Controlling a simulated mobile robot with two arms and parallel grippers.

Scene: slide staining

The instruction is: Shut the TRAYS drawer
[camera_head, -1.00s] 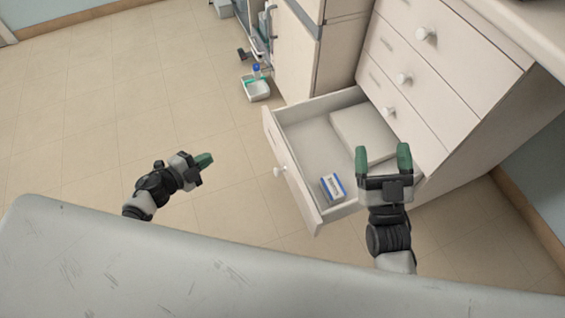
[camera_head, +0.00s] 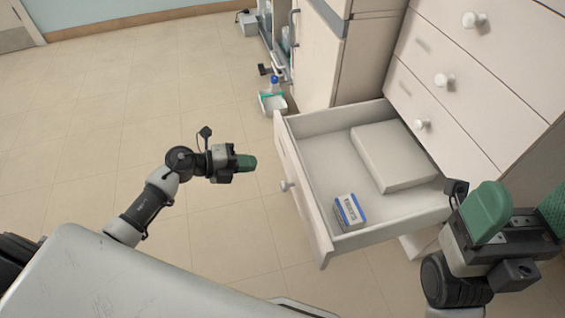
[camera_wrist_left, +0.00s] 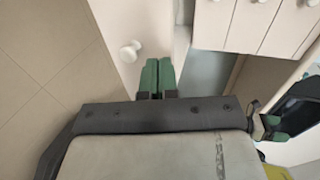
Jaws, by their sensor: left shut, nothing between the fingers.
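The drawer (camera_head: 303,200) is pulled out at the bottom of the cream cabinet. Its front panel has a round white knob (camera_head: 287,186), which also shows in the left wrist view (camera_wrist_left: 130,51). A blue-and-white box (camera_head: 349,211) and a pale flat block (camera_head: 392,155) lie inside. No label is readable on its front. My left gripper (camera_head: 246,163) is shut and empty, left of the drawer front and apart from it in the head view. In the left wrist view its green fingers (camera_wrist_left: 157,76) are together. My right gripper (camera_head: 512,215) is open, right of the drawer.
Closed drawers with white knobs (camera_head: 443,80) are above the open one. A small white tray with a bottle (camera_head: 272,97) is on the floor beyond the drawer. Tiled floor (camera_head: 110,110) to the left is clear.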

